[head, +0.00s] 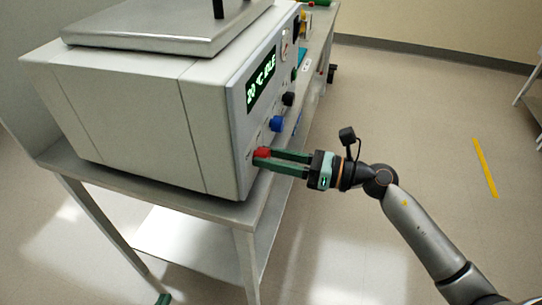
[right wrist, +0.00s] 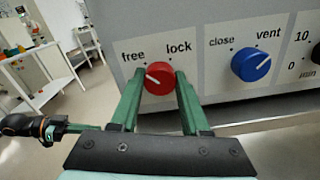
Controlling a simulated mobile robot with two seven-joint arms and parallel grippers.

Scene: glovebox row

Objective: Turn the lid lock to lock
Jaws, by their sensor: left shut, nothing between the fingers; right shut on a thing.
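The lid lock is a red round knob (right wrist: 159,78) on the front panel, below the words "free" and "lock". Its white pointer line points up and left, on the "free" side. The knob also shows in the head view (head: 263,153). My right gripper (head: 262,158) is shut on the knob, with one green finger on each side of it in the right wrist view (right wrist: 158,88). My left gripper (right wrist: 97,127) shows at the left of the right wrist view, its green fingers together and empty, away from the panel.
The grey-white machine (head: 125,120) stands on a metal table (head: 190,208), its display (head: 261,82) reading "20 °C IDLE". A blue close/vent knob (right wrist: 251,65) sits right of the red one. Several other controls follow along the panel. The floor right of the table is largely clear.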

